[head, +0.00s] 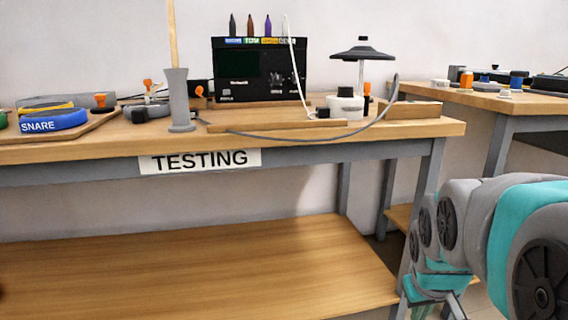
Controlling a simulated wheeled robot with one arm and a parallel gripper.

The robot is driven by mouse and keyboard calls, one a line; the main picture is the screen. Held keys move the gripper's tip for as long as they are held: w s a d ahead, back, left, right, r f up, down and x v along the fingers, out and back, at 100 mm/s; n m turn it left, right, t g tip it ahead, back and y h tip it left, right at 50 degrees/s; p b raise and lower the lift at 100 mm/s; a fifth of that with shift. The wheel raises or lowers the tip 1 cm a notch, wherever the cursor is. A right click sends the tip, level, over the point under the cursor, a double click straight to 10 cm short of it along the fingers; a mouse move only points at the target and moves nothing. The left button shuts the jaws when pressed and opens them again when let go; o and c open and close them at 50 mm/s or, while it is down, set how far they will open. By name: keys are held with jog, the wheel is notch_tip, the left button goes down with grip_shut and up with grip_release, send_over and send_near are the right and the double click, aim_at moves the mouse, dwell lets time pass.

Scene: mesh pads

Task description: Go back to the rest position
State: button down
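My arm, grey and teal, reaches in from the right edge in the head view, in front of the bench's right end. My gripper (430,302) is low at its far end, by the bench's right legs. Its lower part is cut off by the bottom edge, so I cannot see the fingertips or whether it holds anything. It is apart from the items on the benchtop.
The wooden bench (290,143) with a "TESTING" label (200,161) holds a black device (258,70), a grey stand (179,100), a cable and a blue "SNARE" pad (55,121). The lower shelf (200,270) is bare. A second bench (520,105) stands right.

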jog(key=s+a+f+g+y, duration=0.1)
jog(key=s+a+f+g, duration=0.3)
jog(key=s, duration=0.6)
jog(key=s+a+f+g+y, duration=0.1)
jog(key=s+a+f, duration=0.2)
jog(key=s+a, duration=0.45)
notch_tip(320, 180, up, 14)
jog(key=s+d+p, duration=0.1)
jog(key=s+p, duration=0.1)
jog(key=p, duration=1.2)
jog(key=shift+s+d+r, duration=0.15)
jog(key=shift+r, duration=0.05)
jog(key=shift+d, duration=0.1)
